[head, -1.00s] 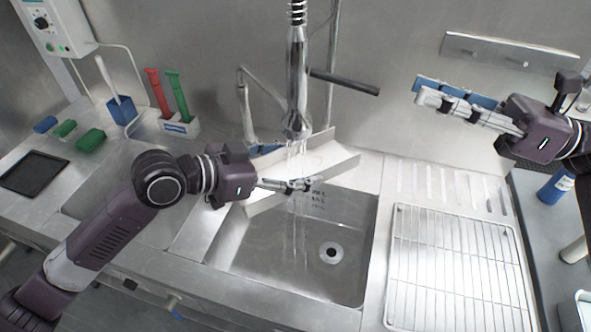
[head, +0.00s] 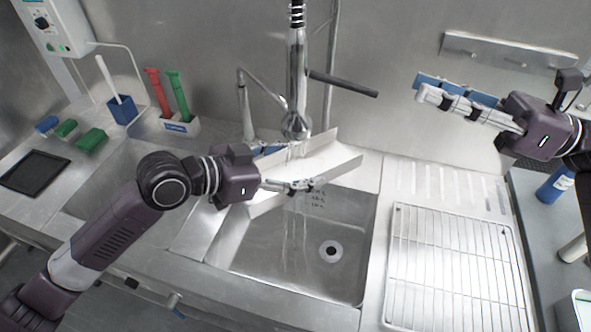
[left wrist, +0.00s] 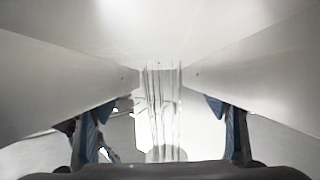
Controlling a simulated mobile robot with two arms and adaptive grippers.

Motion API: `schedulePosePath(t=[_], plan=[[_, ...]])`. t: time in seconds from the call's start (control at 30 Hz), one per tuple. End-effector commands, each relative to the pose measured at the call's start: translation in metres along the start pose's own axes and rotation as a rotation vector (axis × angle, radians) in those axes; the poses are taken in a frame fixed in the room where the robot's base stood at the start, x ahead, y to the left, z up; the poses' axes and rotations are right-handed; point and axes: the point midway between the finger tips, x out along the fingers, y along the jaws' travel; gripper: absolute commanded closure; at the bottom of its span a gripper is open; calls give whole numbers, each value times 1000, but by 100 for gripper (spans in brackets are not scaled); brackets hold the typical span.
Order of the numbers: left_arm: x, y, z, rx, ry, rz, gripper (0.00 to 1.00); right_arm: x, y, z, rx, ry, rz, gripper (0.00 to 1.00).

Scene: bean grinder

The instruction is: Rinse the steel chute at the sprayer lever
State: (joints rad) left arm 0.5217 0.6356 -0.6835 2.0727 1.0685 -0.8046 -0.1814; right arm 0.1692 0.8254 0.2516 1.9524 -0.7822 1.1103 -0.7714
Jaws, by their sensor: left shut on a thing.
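The pale steel chute (head: 335,160) is a tilted open trough over the sink basin, under the sprayer head (head: 296,125). My left gripper (head: 303,166) is shut on the chute, with one finger along its near side and blue pads at its far side. Thin streams of water fall from the sprayer head into the chute and below it. The left wrist view looks along the chute's walls (left wrist: 60,75) with water between them. The black sprayer lever (head: 343,83) points right. My right gripper (head: 418,88) is open and empty, right of the lever's tip and apart from it.
The sink basin (head: 300,245) with its drain lies below the chute. A wire rack (head: 455,265) lies on the right drainboard. Brushes stand in holders (head: 180,124) at the left back. A blue bottle (head: 555,185) stands at the far right.

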Motion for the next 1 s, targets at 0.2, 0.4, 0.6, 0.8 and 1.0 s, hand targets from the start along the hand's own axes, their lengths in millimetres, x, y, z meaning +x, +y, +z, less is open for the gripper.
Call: schedulePosePath(t=[0.2, 0.4, 0.6, 0.8, 1.0], plan=[[-4, -4, 0, 2, 4, -1, 68, 0, 0, -1, 0, 0, 0, 73], [-4, -4, -1, 2, 4, 0, 68, 0, 0, 0, 0, 0, 0, 73], [0, 0, -4, 1, 4, 0, 68, 1, 1, 5, 0, 0, 0, 73], [4, 4, -4, 2, 4, -1, 68, 1, 2, 8, 0, 0, 0, 73], [4, 4, -4, 2, 4, -1, 68, 1, 2, 8, 0, 0, 0, 73]])
